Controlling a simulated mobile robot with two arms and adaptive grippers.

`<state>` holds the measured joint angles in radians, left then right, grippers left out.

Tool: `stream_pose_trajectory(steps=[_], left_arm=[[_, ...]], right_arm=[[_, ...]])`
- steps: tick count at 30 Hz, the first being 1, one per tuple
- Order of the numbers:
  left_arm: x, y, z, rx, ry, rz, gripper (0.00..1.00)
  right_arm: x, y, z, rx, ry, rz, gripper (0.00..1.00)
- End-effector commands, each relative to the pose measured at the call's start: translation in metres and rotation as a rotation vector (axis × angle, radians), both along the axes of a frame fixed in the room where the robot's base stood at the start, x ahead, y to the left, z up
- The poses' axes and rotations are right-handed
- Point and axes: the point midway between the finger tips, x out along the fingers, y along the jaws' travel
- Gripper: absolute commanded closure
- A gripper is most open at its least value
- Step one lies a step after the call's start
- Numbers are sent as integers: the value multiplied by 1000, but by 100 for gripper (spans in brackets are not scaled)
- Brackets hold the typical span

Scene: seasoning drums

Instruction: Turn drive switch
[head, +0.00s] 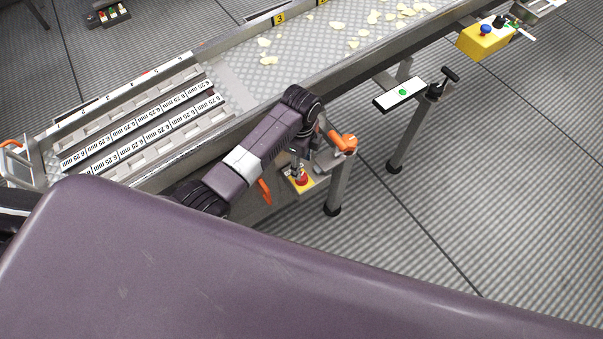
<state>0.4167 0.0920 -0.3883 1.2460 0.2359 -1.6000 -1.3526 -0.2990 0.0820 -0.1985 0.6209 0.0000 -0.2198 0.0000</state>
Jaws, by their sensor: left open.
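A red knob on a yellow plate (302,179) sits under the conveyor's near side, beside a support leg; it looks like the drive switch, but I cannot read a label. My left arm reaches over from the lower left and bends down at the wrist. My left gripper (297,163) is small and dark in the head view, open, just above the red knob. I cannot tell whether its fingers touch the knob. My right gripper is not in view.
The conveyor (230,85) runs diagonally, with slotted screens at left and pale chips (338,25) at upper right. An orange handle (343,142) is close to my wrist. A yellow control box (486,37) and white panel with green button (403,92) are farther right.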

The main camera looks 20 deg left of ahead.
Motion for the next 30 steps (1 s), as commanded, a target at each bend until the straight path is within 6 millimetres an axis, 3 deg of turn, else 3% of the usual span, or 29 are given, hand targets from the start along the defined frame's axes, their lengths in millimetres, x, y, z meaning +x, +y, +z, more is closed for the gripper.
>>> stream_pose_trajectory(steps=[5,18,30], left_arm=[[3,1,-10,4,8,-26,56],[3,1,-70,5,5,-23,56],[4,1,-77,5,3,-23,56]], right_arm=[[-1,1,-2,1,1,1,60],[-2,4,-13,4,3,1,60],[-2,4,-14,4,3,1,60]])
